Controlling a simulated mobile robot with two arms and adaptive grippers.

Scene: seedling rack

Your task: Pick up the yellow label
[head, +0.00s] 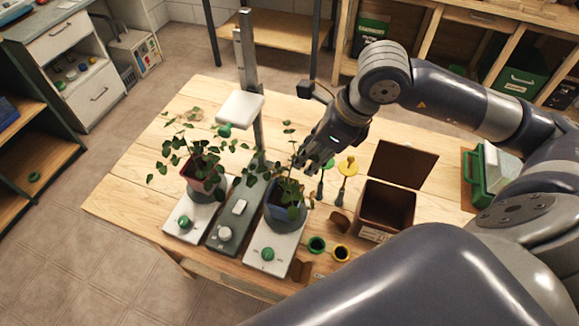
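The yellow label (348,166) stands upright on the table, a round yellow head on a thin stem. It is right of the blue pot and left of the open brown box. A similar stem with a dark green part (320,187) stands just left of it. My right gripper (306,164) reaches in from the right and points down-left over the plant in the blue pot (286,216). It is left of the yellow label and apart from it in the picture. Its fingers are small and dark against the leaves, so their opening is unclear. My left gripper is not in view.
A green case (482,178) stands at the right.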

